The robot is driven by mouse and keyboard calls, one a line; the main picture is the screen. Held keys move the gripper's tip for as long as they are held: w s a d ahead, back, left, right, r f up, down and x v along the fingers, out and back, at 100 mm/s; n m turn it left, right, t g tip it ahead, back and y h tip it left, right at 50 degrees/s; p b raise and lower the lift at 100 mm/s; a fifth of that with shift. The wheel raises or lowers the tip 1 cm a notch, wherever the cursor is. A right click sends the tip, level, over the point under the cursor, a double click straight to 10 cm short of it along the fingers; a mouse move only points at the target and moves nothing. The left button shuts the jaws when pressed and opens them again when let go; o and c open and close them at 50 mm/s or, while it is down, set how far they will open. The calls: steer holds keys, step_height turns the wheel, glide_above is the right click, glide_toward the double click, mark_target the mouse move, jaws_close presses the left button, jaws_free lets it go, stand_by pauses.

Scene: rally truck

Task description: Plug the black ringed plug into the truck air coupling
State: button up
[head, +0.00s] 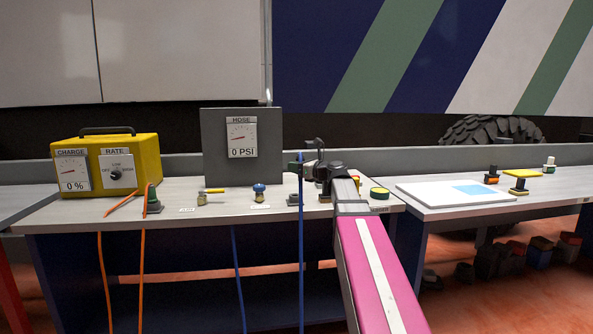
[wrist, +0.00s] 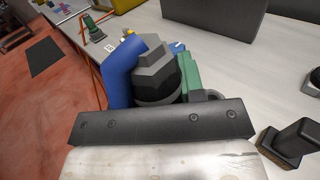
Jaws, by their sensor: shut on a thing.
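In the wrist view my gripper (wrist: 165,92) is shut on a black and grey ringed plug (wrist: 157,80). A thick blue hose (wrist: 120,76) lies at its left and a green part (wrist: 189,74) at its right. In the head view my gripper (head: 309,168) is above the bench at the right of the gauge panel, and the blue hose (head: 301,245) hangs down past the bench's front edge. The fingers largely hide the plug there. I cannot tell for certain which fitting is the truck air coupling; a blue-capped brass fitting (head: 259,191) and a yellow-handled brass fitting (head: 203,198) stand left of my gripper.
A yellow charger (head: 120,163) and a green plug (head: 153,201) with an orange cable are at left. A grey gauge panel (head: 220,170) reads 0 PSI. The right bench holds a white board (head: 425,192) and small parts.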

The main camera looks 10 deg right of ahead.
steer(key=shift+r, duration=2.05)
